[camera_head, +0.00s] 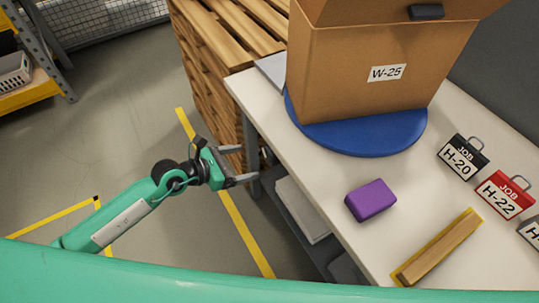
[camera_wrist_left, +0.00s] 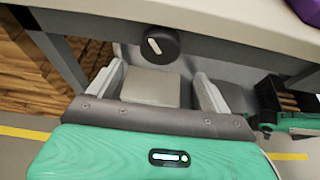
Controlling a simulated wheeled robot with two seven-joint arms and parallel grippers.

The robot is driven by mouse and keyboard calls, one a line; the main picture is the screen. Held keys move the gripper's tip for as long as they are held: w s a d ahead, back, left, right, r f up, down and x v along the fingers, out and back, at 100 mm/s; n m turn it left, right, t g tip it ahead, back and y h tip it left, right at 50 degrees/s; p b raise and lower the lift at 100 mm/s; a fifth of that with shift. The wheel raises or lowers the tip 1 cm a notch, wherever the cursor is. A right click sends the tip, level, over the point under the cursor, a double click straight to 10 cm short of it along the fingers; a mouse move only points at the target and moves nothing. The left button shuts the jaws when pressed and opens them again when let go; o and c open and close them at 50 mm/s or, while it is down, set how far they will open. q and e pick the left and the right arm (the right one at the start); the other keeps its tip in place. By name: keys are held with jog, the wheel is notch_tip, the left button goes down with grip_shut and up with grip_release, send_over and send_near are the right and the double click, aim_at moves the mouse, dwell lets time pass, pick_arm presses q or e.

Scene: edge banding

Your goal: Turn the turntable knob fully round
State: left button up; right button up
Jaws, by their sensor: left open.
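The blue turntable disc (camera_head: 365,137) lies on the white table, with a cardboard box labelled W-25 (camera_head: 375,70) standing on it. In the left wrist view a round black knob (camera_wrist_left: 160,45) with a white bar mark sits just below the table edge; the bar is tilted slightly off upright. The head view does not show the knob. My left gripper (camera_head: 248,163) is open and empty beside the table's near-left edge. In the wrist view its two grey fingers (camera_wrist_left: 159,72) point toward the knob, which lies beyond and roughly between them, apparently untouched. My right gripper is not in view.
On the white table (camera_head: 310,165) are a purple block (camera_head: 371,200), a wooden strip on yellow (camera_head: 438,248), and job tags H-20 (camera_head: 463,158) and H-22 (camera_head: 505,195). Wooden pallets (camera_head: 205,75) stand behind my left gripper. A lower shelf (camera_head: 302,210) sits under the table.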

aim_at(266, 157)
pick_arm(q)
jog(key=x, duration=1)
jog(key=shift+r, duration=0.1)
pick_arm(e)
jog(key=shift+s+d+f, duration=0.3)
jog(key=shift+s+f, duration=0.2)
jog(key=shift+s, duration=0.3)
pick_arm(q)
jog(key=c, duration=0.9)
